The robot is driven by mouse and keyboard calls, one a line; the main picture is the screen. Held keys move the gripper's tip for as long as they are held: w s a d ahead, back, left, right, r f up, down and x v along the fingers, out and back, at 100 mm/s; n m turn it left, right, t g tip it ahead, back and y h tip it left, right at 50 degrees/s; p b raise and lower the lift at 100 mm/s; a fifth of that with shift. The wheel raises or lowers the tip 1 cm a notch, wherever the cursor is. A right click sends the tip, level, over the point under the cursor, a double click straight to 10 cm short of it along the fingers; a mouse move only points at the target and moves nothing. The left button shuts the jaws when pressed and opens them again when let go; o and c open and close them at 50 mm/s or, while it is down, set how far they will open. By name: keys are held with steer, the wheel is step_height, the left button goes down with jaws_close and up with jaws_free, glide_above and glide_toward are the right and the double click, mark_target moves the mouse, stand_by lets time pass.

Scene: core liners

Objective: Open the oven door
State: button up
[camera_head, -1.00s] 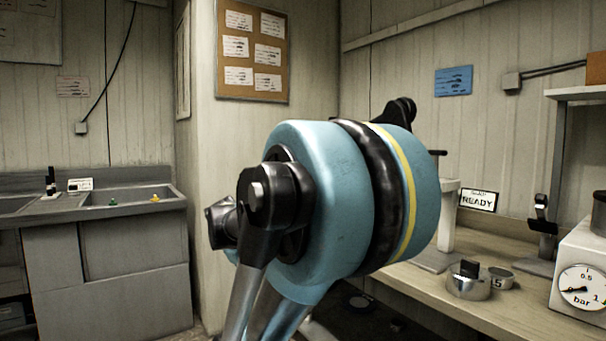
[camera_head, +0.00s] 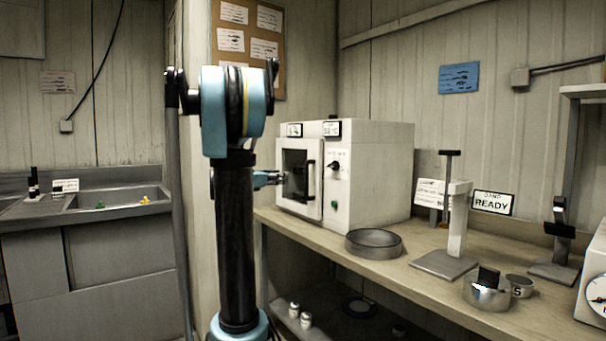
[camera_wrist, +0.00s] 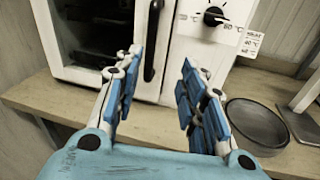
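The oven (camera_head: 372,172) is a white box on the bench with a dark-windowed door (camera_head: 285,209) at its front left. The door looks shut. Its black vertical handle (camera_head: 310,180) is on the door's right side; the handle also shows in the wrist view (camera_wrist: 152,45). My gripper (camera_head: 276,178) is in front of the door in the head view, partly hidden by my arm. In the wrist view my gripper (camera_wrist: 161,62) has its blue-padded fingers spread, with nothing between them that it grips. The handle appears beyond and between the fingertips, and I see no contact.
The oven's control knob (camera_wrist: 213,16) is right of the handle. A round grey pan (camera_head: 374,243) sits on the bench (camera_head: 400,280) before the oven. A stand (camera_head: 457,225) and small metal cups (camera_head: 487,290) are farther right. A sink (camera_head: 125,198) is at the left.

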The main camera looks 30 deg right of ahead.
steer(key=w+r+n, duration=0.1)
steer(key=w, duration=0.1)
glide_toward(313, 166)
steer(key=shift+h, duration=0.3)
steer(key=d, duration=0.1)
steer(key=w+d+f, duration=0.1)
steer(key=d, duration=0.1)
steer(key=d+f, duration=0.1)
steer(key=d, duration=0.1)
steer(key=shift+w+d, duration=0.15)
steer(key=shift+w, duration=0.05)
jaws_close()
